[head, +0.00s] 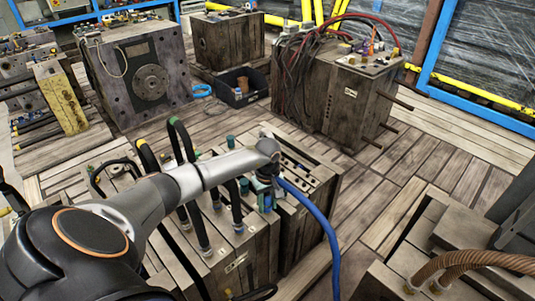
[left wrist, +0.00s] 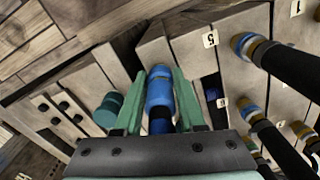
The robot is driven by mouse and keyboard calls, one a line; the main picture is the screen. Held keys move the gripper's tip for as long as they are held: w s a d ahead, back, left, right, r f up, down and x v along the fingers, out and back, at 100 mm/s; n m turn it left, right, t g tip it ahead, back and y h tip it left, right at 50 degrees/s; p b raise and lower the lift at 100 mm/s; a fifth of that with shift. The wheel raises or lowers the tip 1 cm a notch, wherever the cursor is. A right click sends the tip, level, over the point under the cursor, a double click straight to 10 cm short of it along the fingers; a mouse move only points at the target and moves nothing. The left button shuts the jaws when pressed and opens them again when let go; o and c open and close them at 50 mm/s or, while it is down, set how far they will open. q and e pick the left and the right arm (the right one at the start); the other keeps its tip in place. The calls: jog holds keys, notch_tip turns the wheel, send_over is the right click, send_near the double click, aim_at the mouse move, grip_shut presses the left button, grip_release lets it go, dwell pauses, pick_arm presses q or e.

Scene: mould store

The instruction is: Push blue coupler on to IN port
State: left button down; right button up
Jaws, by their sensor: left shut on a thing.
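The blue coupler (head: 266,202) is on the end of a blue hose (head: 323,226) at the near mould block (head: 262,247). In the left wrist view the coupler (left wrist: 160,92) lies between the two green fingers of my left gripper (left wrist: 158,80), which is shut on it. In the head view my left gripper (head: 267,178) is above the block's top edge, partly hidden by its own wrist. The coupler's far end is close to the block; I cannot tell whether it touches a port. No IN label is readable. My right gripper is not in view.
Black hoses with brass ends (left wrist: 262,122) stand close beside the gripper on the block. A teal fitting (left wrist: 108,108) is on the other side. Another mould with red and black hoses (head: 335,85) stands behind.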

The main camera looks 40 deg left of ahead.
pick_arm(q)
jog(key=shift+c, duration=2.1)
grip_release()
notch_tip(320, 180, up, 2)
jog(key=shift+a, duration=0.1)
notch_tip(320, 180, up, 10)
jog(key=shift+r+p, duration=0.25)
jog(key=shift+p, duration=0.6)
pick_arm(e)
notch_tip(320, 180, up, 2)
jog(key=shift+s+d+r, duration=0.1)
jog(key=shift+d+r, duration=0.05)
pick_arm(q)
jog(key=shift+s, duration=0.1)
